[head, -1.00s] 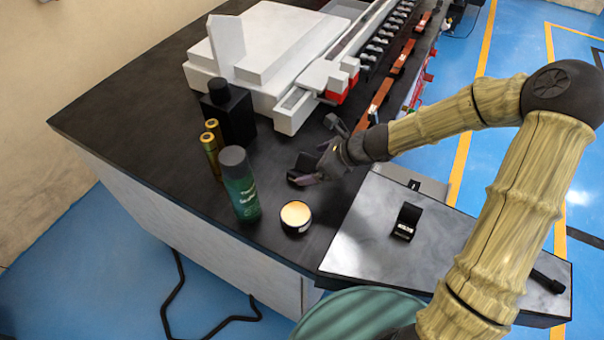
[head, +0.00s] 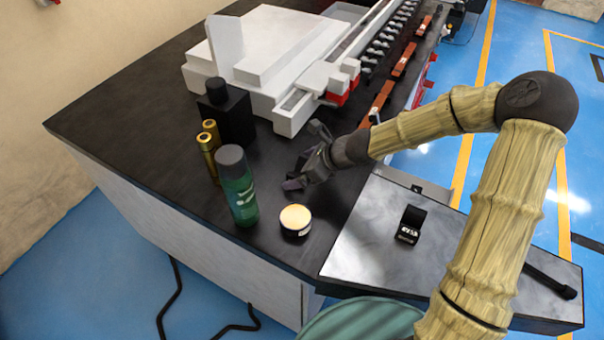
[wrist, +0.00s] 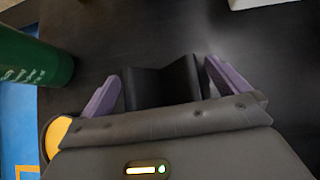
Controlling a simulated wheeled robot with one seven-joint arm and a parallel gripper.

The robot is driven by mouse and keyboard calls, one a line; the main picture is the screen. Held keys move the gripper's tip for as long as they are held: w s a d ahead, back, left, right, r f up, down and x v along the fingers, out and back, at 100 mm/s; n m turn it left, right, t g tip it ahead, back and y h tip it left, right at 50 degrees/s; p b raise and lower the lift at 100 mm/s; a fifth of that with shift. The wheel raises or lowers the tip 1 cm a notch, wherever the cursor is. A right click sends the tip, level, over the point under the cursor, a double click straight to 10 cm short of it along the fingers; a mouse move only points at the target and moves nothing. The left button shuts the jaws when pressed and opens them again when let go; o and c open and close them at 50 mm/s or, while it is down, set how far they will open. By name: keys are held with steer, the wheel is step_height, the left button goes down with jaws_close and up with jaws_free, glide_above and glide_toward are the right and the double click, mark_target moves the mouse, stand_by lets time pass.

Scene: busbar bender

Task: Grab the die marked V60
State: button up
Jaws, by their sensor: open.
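My gripper (head: 300,176) is low over the black bench, its purple fingers apart. In the wrist view, a black die with a V-shaped notch (wrist: 160,86) sits between the open fingers (wrist: 162,72), with a finger on each side; I cannot tell whether they touch it. No marking on this die shows, and in the head view the gripper largely hides it. A second small black die (head: 410,224) with a white marking, too small to read, stands on the grey plate at the right.
A green bottle (head: 237,188) and a tin with a cream top (head: 295,219) stand just left of and in front of my gripper. A black bottle (head: 226,112) and brass cylinders (head: 208,148) stand farther left. The white machine (head: 270,60) is behind.

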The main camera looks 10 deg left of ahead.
stand_by(0.3)
steer(key=c, duration=1.7)
steer(key=shift+r, duration=0.15)
steer(key=shift+c, duration=0.2)
step_height(320, 180, up, 28)
steer(key=p, duration=1.7)
steer(key=shift+p, duration=0.4)
